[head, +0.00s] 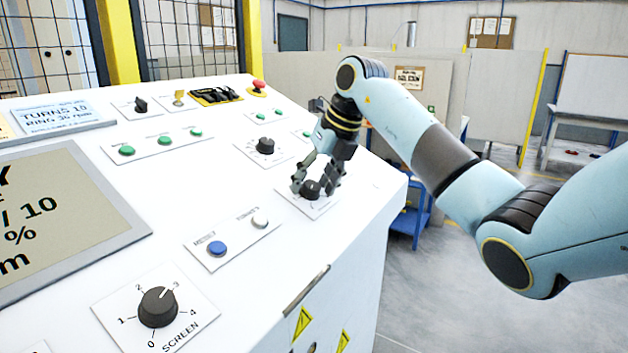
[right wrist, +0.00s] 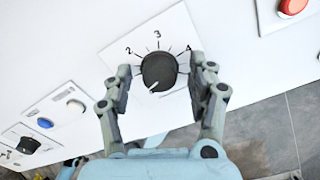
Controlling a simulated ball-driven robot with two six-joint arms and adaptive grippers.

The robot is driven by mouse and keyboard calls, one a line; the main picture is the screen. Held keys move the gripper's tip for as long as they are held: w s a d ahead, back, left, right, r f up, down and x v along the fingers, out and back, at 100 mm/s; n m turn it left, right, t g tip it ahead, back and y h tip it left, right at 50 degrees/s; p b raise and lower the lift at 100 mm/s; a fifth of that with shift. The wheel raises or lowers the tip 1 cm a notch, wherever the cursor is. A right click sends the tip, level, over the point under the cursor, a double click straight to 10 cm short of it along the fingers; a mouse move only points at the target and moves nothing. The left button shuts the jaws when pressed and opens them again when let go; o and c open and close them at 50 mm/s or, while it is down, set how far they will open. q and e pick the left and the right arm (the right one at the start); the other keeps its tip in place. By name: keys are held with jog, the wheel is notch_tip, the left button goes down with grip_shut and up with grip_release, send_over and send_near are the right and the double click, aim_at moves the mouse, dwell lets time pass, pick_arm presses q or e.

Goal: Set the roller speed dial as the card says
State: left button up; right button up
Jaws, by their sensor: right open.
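A black dial (head: 311,189) sits on a white plate near the right edge of the sloped white console. My right gripper (head: 314,184) is open around it, one finger on each side. In the right wrist view the dial (right wrist: 159,70) is between the open fingertips (right wrist: 160,75); contact cannot be told. Its white mark points to the lower left there, and the numbers 2, 3 and 4 show around its far side. The dial's name cannot be read. My left gripper is not in view.
A SCREEN dial (head: 158,307) is at the front, with blue (head: 217,249) and white (head: 260,221) buttons behind it. Another black dial (head: 265,146) lies just behind the gripper. A red button (head: 258,86) is at the back. A display (head: 70,215) fills the left.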

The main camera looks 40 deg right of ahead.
jog(key=c, duration=1.1)
jog(key=shift+c, duration=0.2)
jog(key=shift+r, duration=0.1)
jog(key=m+p, duration=0.2)
jog(key=m, duration=0.1)
jog(key=shift+r, duration=0.1)
jog(key=m+p, duration=0.2)
jog(key=m, duration=0.2)
jog(key=shift+d+m, duration=0.1)
jog(key=shift+m, duration=0.2)
jog(key=m+p, duration=0.3)
jog(key=m, duration=0.2)
jog(key=shift+p, duration=0.3)
jog(key=shift+m+p, duration=0.85)
jog(key=shift+m, duration=0.75)
